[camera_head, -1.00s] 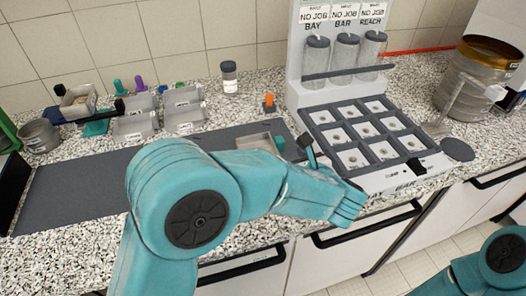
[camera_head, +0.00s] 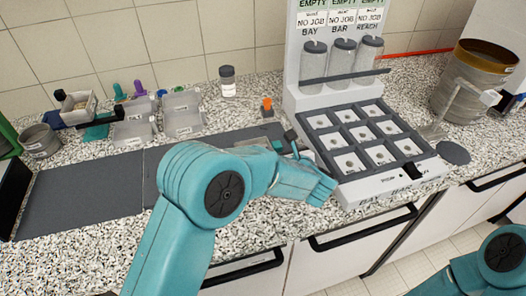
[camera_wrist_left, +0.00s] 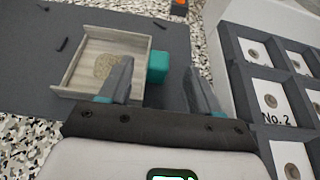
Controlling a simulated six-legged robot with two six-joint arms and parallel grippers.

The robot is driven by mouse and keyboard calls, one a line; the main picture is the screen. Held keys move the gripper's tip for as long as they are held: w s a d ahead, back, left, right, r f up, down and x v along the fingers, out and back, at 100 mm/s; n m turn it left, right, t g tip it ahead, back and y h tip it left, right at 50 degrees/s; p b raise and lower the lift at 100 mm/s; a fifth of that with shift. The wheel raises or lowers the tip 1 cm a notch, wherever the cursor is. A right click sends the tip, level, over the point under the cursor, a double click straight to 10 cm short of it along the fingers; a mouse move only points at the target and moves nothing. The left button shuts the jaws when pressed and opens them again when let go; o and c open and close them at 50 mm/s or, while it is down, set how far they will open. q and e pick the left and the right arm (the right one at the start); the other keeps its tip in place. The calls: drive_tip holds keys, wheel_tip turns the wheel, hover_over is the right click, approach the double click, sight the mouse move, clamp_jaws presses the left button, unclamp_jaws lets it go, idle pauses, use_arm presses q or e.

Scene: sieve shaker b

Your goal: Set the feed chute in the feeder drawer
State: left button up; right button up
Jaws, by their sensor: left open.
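A pale open-topped tray with a teal block handle (camera_wrist_left: 157,66) shows in the left wrist view; it looks like the feed chute (camera_wrist_left: 72,66). It lies on a dark grey mat and holds a patch of grainy material. My left gripper (camera_wrist_left: 160,88) is open. Its fingers point towards the handle, which shows just beyond and between them; I cannot tell whether they touch. In the head view my left arm hides most of the tray, and the gripper (camera_head: 291,140) is partly hidden. I cannot tell which part is the feeder drawer. My right gripper is out of view.
A white unit with a grid of numbered compartments (camera_head: 340,138) and several clear cylinders (camera_head: 342,64) stands at right. An orange-topped piece (camera_head: 267,106) stands behind the tray area. Shallow trays (camera_head: 182,112) and a jar (camera_head: 227,82) stand at back. The dark mat (camera_head: 80,195) is clear at left.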

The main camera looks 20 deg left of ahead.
sight(277, 145)
use_arm(q)
drive_tip(key=p+x, duration=0.1)
drive_tip(key=x, duration=0.3)
drive_tip(key=shift+s+a+r, duration=0.1)
drive_tip(key=shift+a, duration=0.15)
drive_tip(key=shift+w+a+f, duration=0.1)
drive_tip(key=shift+w+f, duration=0.1)
drive_tip(key=shift+w, duration=0.05)
clamp_jaws()
